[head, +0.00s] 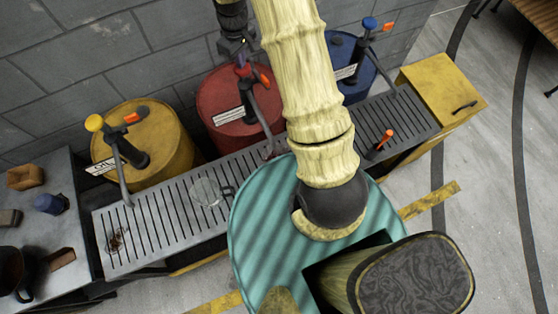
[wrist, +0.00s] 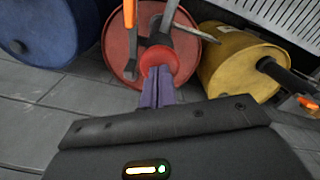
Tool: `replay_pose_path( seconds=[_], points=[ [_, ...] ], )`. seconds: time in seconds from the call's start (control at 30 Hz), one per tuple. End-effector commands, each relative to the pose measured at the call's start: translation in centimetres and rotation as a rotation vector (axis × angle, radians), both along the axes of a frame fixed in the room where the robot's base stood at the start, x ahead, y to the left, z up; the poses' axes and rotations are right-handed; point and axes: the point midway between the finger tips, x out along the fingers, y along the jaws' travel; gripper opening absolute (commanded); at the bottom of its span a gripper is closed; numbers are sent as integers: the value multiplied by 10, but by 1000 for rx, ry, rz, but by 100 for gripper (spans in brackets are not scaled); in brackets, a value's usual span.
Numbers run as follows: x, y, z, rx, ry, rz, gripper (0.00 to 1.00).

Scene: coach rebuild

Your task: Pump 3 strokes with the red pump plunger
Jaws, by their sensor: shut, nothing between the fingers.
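The red barrel (head: 235,115) stands against the wall between the yellow and blue barrels, with a grey spout curving down over the drip tray. In the wrist view its red plunger knob (wrist: 158,60) is right at the tips of my gripper (wrist: 156,88). The purple fingers are shut with nothing between them, and their tips overlap the lower edge of the knob. I cannot tell whether they touch it. In the head view my dark gripper (head: 240,62) is over the pump top and hides part of it.
The slatted drip tray (head: 160,222) runs before the barrels, with a clear glass mug (head: 207,192) on it. The yellow barrel (head: 150,150) and blue barrel (head: 355,85) have their own pumps. An orange-handled item (head: 385,138) stands at right. A side table (head: 50,215) holds small items.

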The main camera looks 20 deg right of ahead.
Motion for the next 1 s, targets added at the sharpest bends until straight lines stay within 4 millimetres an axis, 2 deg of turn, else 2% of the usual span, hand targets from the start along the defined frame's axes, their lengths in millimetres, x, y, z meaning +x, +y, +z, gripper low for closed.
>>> replay_pose_path(
  seconds=[1.0],
  points=[
    [-2, 0, -32, 0, 6, 0, 0]
  ],
)
